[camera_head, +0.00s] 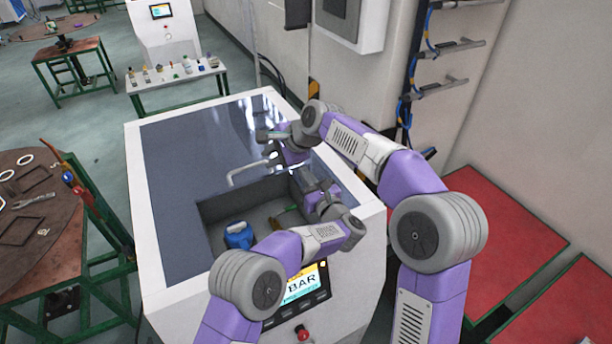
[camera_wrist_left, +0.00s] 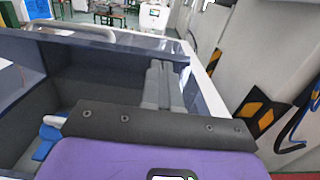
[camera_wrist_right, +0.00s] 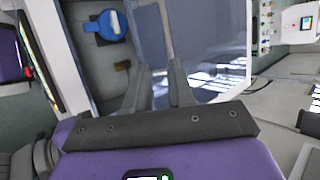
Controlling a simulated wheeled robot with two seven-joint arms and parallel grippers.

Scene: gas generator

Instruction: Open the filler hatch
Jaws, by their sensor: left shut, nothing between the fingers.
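The filler hatch is a dark glossy panel (camera_head: 200,150) on top of the white generator cabinet, with a silver bar handle (camera_head: 248,170) near its front edge. In front of the handle is an uncovered recess (camera_head: 262,213) holding a blue can (camera_head: 238,235). The can also shows in the right wrist view (camera_wrist_right: 107,27). My right gripper (camera_head: 272,154) is at the right end of the handle. In the right wrist view its fingers (camera_wrist_right: 160,72) are apart, with the handle (camera_wrist_right: 165,28) just beyond them. My left gripper (camera_wrist_left: 160,66) is shut and empty over the recess's right side.
A display panel (camera_head: 300,285) and a red knob (camera_head: 302,332) are on the cabinet's front. A round table (camera_head: 40,215) with tools stands at left. A wall with hooks and cables rises at right, above red platforms (camera_head: 510,215). A bench (camera_head: 178,82) stands behind.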

